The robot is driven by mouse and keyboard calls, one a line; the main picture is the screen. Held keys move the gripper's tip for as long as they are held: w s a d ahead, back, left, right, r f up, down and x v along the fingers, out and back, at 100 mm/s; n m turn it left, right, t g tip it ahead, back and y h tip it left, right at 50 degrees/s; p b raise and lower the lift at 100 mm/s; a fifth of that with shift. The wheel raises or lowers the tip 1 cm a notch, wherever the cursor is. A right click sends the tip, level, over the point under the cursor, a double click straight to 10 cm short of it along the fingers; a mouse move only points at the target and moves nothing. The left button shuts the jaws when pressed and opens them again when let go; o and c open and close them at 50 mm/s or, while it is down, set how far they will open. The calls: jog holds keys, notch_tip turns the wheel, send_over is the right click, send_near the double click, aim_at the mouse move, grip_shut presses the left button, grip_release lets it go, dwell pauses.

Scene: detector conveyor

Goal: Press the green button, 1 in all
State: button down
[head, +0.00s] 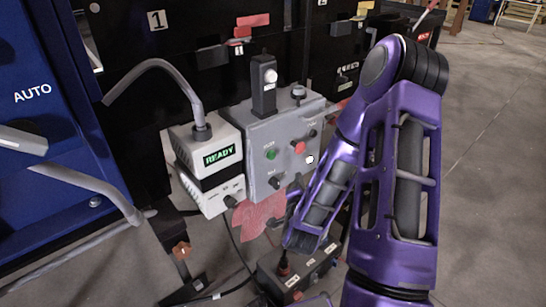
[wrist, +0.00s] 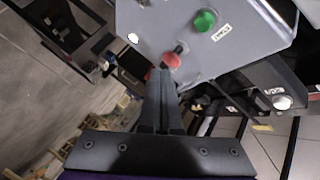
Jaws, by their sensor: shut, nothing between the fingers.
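The green button (head: 271,155) is on the front of a grey control box (head: 256,135), left of a red button (head: 299,147). In the wrist view the green button (wrist: 205,20) sits at upper centre-right, with a small label beside it. My gripper (wrist: 161,73) is shut and empty there. Its fingertips lie just below the red button (wrist: 172,60) in the picture and overlap its edge; I cannot tell whether they touch it. The fingertips are apart from the green button. In the head view the gripper is hidden behind my purple arm.
A white unit with a lit READY display (head: 219,156) stands left of the control box. A bent grey pipe (head: 165,70) rises above it. A black box (head: 294,272) with a red-tipped knob and cables is below. Open floor (head: 490,150) lies to the right.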

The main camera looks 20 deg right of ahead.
aim_at(272, 156)
jog(key=shift+w, duration=0.1)
jog(key=w+a, duration=0.3)
jog(key=w, duration=0.5)
jog(key=shift+a+p, duration=0.15)
jog(key=shift+p, duration=0.25)
dwell(1.7)
jog(key=shift+w+a, duration=0.15)
jog(key=shift+w, duration=0.25)
jog(key=shift+w+a+b, duration=0.2)
jog(key=shift+w+b, duration=0.25)
jog(key=shift+b, duration=0.05)
dwell(0.8)
jog(key=shift+s, duration=0.1)
jog(key=shift+s+d, duration=0.3)
jog(key=shift+s, duration=0.45)
